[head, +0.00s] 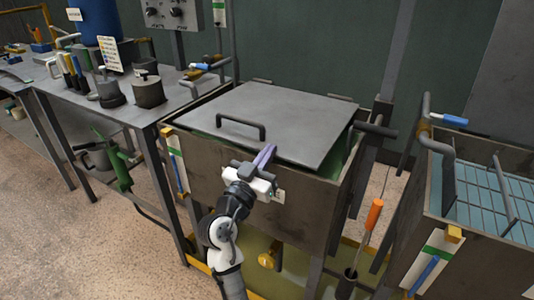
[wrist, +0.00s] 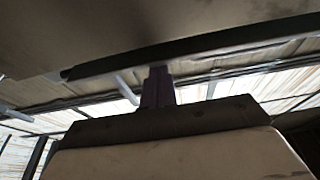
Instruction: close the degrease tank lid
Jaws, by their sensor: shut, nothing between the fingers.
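The degrease tank lid (head: 285,110) is a flat grey plate with a dark bar handle (head: 241,125) near its front left. It lies nearly flat over the brown tank (head: 235,185), with green interior showing along the right and front edges. I cannot tell whether its front edge rests on the rim. My gripper (head: 265,155) is shut and empty at the tank's front, close to the lid's front edge, its purple fingers pointing up. In the wrist view the shut fingers (wrist: 157,88) stand before a dark edge; contact is unclear.
A second tank (head: 470,245) with blue contents stands at the right. An orange-handled tool (head: 374,215) stands between the tanks. A workbench (head: 125,105) with pots and bottles is at the left. The floor (head: 90,240) at the front left is clear.

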